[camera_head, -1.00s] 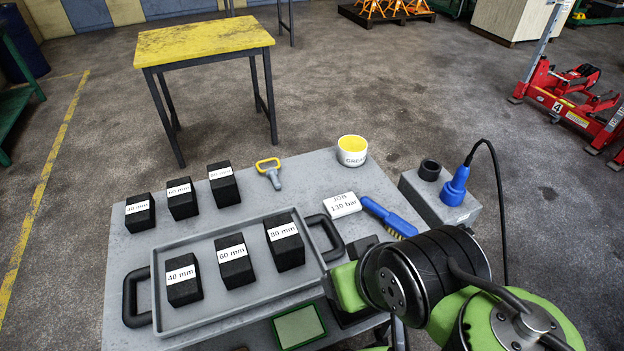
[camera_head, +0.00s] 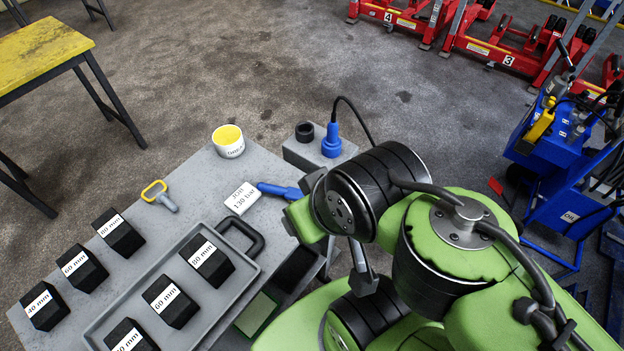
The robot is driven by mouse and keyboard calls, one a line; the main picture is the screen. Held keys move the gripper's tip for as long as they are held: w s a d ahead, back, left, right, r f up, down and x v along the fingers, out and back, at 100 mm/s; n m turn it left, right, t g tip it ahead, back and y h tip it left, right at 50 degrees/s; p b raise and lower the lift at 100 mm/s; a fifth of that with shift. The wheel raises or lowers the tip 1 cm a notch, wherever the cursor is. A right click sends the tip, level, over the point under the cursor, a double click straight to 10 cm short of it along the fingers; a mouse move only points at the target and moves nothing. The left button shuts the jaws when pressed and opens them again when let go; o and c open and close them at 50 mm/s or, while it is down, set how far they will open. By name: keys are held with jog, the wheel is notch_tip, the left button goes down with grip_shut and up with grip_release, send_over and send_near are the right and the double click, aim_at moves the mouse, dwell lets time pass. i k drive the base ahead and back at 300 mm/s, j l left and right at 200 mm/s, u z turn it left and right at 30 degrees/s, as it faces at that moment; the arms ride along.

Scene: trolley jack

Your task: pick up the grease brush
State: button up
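The grease brush (camera_head: 277,190) lies on the grey table top (camera_head: 188,180), to the right of the white card marked 130 bar. Its blue handle shows, and its right end is hidden behind my arm. The white grease pot (camera_head: 229,147) with yellow contents stands farther back on the table. My arm's links fill the lower right of the view. My gripper's fingertips do not show, so I cannot see where they are relative to the brush.
A grey tray (camera_head: 104,333) holds several black labelled blocks. More blocks and a yellow-handled tool (camera_head: 157,194) lie left of it. A grey box (camera_head: 306,153) with a blue plug and cable stands behind the brush. A blue trolley (camera_head: 555,150) and red jacks (camera_head: 400,17) stand beyond.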

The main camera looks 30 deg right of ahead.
aim_at(292, 194)
jog(key=z, duration=0.3)
jog(key=l+u, duration=0.1)
jog(key=u, duration=0.3)
jog(key=l+u, duration=0.1)
jog(key=u, duration=0.3)
jog(key=l+u, duration=0.1)
jog(key=u, duration=0.3)
jog(key=l+u, duration=0.15)
jog(key=u, duration=0.25)
jog(key=l+u, duration=0.1)
jog(key=u, duration=0.35)
jog(key=i+l, duration=0.05)
